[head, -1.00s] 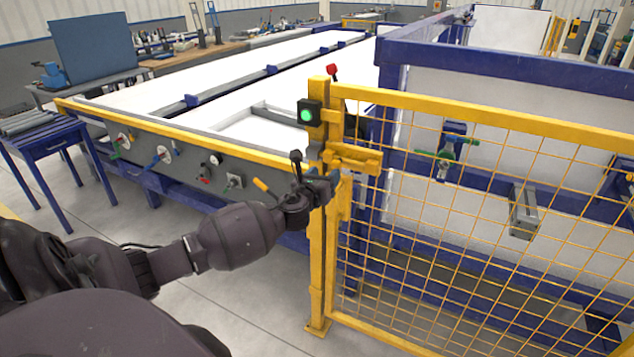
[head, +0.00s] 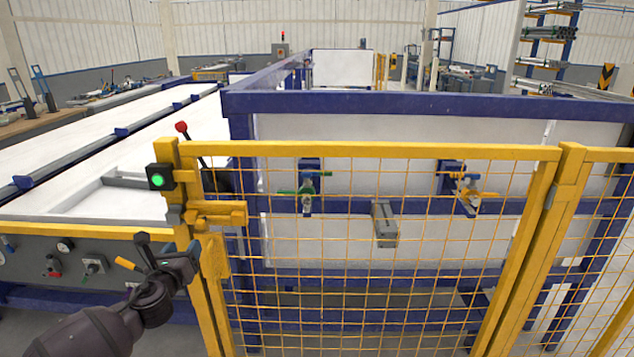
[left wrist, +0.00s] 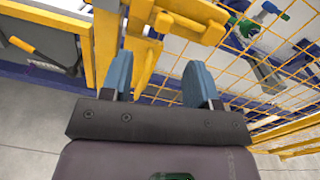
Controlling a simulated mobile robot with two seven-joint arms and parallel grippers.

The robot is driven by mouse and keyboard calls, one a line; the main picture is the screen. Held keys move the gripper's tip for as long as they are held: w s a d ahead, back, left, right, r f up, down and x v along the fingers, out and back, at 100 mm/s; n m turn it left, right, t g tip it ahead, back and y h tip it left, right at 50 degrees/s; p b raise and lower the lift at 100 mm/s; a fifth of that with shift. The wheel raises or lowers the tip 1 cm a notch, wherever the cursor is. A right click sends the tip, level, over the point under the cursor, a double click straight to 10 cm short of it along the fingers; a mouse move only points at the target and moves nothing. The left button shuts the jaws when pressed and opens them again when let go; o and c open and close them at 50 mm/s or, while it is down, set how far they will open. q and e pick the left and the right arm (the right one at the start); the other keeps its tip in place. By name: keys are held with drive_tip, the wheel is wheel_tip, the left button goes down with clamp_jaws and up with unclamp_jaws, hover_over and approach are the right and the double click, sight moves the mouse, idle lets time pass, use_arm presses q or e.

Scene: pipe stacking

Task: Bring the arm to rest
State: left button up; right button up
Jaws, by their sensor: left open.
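My left arm comes in at the bottom left of the head view. Its left gripper (head: 178,262) is in front of the yellow gate post (head: 207,285), below and left of the yellow latch (head: 222,213). In the left wrist view the two blue fingers of the left gripper (left wrist: 159,78) are spread apart with nothing between them. The yellow post and latch (left wrist: 188,22) show just beyond them. Whether a finger touches the post is hard to tell. My right gripper is out of view.
A yellow mesh gate (head: 370,152) spans the middle and right. Behind it stands a blue frame with white panels (head: 400,104). A grey panel with knobs and levers (head: 25,262) is at left. A green-lit button box (head: 158,177) sits on the post.

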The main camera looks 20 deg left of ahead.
use_arm(q)
drive_tip(key=s+d+f+n+g+h, duration=0.1)
drive_tip(key=s+d+f+n+h, duration=0.35)
drive_tip(key=n, duration=0.55)
drive_tip(key=s+d+f+n+g+h, duration=0.1)
drive_tip(key=s+d+f+n+g, duration=0.1)
drive_tip(key=s+d+f+n, duration=0.5)
drive_tip(key=s+d+f+n+g, duration=0.1)
drive_tip(key=s+d+f+n, duration=0.3)
drive_tip(key=s, duration=0.4)
drive_tip(key=s+d+f+n+g, duration=0.1)
drive_tip(key=s+d+f+n, duration=0.3)
drive_tip(key=n, duration=0.5)
drive_tip(key=s+f, duration=0.2)
drive_tip(key=s, duration=0.1)
drive_tip(key=shift+s+f+g+y, duration=0.25)
drive_tip(key=shift+s+g+y, duration=0.1)
drive_tip(key=shift+g, duration=0.05)
drive_tip(key=shift+c, duration=0.2)
